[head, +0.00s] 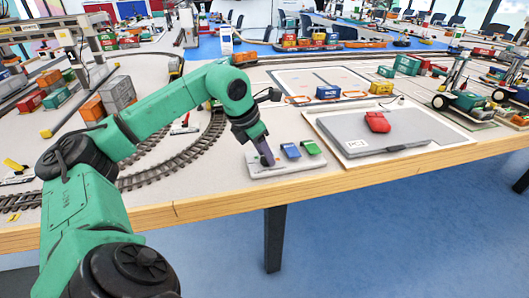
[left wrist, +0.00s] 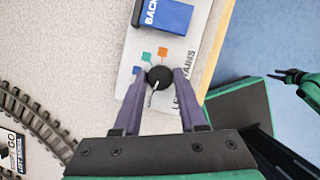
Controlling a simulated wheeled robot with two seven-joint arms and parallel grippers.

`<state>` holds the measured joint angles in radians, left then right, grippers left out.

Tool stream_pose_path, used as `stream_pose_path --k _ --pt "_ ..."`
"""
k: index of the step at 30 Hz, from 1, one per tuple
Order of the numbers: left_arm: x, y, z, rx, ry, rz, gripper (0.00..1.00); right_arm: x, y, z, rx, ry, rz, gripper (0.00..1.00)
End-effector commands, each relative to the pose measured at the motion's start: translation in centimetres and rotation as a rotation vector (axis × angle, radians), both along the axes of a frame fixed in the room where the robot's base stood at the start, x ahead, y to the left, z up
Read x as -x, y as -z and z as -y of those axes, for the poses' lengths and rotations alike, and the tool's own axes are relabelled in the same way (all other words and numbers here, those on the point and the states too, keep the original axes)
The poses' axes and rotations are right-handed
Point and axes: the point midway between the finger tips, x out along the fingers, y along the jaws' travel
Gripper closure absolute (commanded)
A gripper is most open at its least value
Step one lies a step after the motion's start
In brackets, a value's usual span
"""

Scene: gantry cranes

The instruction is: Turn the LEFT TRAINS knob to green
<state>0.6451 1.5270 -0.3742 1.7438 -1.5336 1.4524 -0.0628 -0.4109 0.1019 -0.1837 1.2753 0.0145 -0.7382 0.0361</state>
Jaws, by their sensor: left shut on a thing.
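The LEFT TRAINS knob (left wrist: 159,77) is a small black round knob with a white pointer line, seen in the left wrist view. The line points toward the gripper's palm. Green (left wrist: 146,56), orange (left wrist: 163,54) and blue (left wrist: 137,70) squares are printed on its far side. My left gripper (left wrist: 159,79) has its two purple fingers on either side of the knob and is shut on it. In the head view my left gripper (head: 266,157) reaches down to the left end of the light control panel (head: 285,168) and hides the knob. My right gripper is not seen.
A blue button (head: 290,151), marked BACK in the wrist view (left wrist: 165,14), and a green button (head: 311,147) stand beside the knob. Curved track (head: 180,153) runs left. The wooden table edge (head: 350,187) is close in front.

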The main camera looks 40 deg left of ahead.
Motion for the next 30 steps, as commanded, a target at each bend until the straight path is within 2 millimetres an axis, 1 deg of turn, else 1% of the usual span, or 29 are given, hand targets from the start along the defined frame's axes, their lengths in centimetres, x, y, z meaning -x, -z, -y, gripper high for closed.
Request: stream_pose_path --k 8,11,17,21,27,30 --pt "-0.1 -0.2 -0.2 0.001 0.163 0.0 1.0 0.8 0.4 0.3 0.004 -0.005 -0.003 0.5" --pt "-0.1 -0.3 -0.2 0.001 0.243 0.0 1.0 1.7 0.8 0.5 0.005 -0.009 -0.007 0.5" --pt "-0.1 -0.4 -0.2 0.002 0.403 0.001 1.0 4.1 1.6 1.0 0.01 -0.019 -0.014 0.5" --pt "-0.2 -0.4 -0.3 0.003 0.499 0.0 1.0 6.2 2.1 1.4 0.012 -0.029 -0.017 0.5" --pt "-0.2 -0.3 -0.3 0.002 0.597 0.001 1.0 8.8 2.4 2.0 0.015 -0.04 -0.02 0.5" --pt "-0.2 -0.2 -0.3 0.001 0.627 0.001 1.0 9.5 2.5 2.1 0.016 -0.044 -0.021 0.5"
